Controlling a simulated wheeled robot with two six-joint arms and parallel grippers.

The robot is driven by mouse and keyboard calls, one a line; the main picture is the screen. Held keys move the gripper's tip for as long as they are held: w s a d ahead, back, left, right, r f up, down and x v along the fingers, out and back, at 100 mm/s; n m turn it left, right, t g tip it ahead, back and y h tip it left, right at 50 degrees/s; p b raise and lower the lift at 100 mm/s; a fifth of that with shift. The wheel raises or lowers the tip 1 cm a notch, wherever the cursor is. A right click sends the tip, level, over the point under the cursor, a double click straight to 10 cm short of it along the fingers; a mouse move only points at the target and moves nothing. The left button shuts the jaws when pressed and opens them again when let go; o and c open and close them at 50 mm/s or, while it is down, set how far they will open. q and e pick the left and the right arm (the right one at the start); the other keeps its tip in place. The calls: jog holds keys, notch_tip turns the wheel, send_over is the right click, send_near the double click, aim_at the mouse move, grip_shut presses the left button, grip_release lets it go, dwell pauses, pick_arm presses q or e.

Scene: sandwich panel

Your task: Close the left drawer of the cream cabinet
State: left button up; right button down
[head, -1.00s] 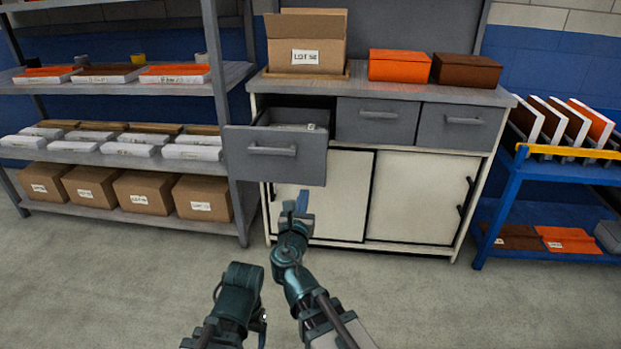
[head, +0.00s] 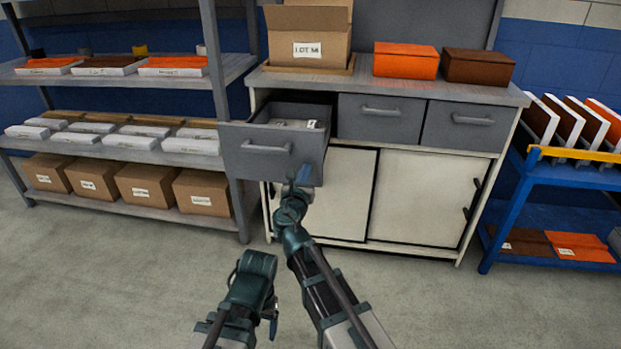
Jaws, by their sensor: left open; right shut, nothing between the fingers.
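The cream cabinet (head: 412,200) has a grey top and three grey drawers in a row. Its left drawer (head: 238,166) is pulled out, with a bar handle (head: 266,147) on its front and pale items with a label inside. The middle drawer (head: 352,121) and right drawer (head: 436,132) are shut. My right gripper (head: 301,174) is shut and empty, overlapping the lower right corner of the left drawer's front; I cannot tell if it touches. My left gripper (head: 271,312) is open, low and nearer me, apart from the cabinet; its fingers are mostly hidden.
A grey shelf rack (head: 213,75) with boxes stands close on the left, its post behind the drawer's left end. A blue cart (head: 503,228) stands at the right. A cardboard box (head: 305,40), an orange box and a brown box sit on top. The floor in front is clear.

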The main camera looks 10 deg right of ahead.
jog(key=shift+w+d, duration=0.1)
jog(key=shift+w, duration=0.25)
